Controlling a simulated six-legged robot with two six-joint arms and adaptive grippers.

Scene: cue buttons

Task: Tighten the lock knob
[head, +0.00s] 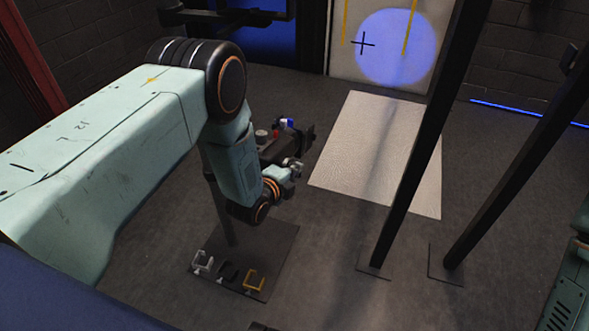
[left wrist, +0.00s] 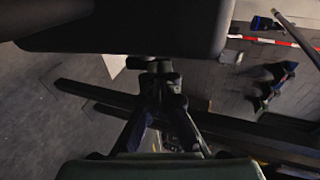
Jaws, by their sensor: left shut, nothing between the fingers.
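My left gripper (head: 294,168) is beside a dark boxy fixture (head: 268,153) at the top of a thin post. The fixture carries a small grey round part (head: 262,135) and red and blue parts (head: 287,124). In the left wrist view my left gripper's fingers (left wrist: 160,88) are shut with nothing between them. They point at a small dark knob-like part (left wrist: 155,66) under a large dark body (left wrist: 125,30). I cannot tell whether the fingers touch it or whether it is the lock knob. My right gripper is not in view.
The fixture's post stands on a dark floor plate (head: 275,245) with white (head: 203,262), black (head: 228,272) and yellow (head: 254,281) brackets. Two dark posts (head: 425,140) (head: 515,175) stand at right. A pale mat (head: 372,150) lies before a panel with a blue light disc (head: 397,47).

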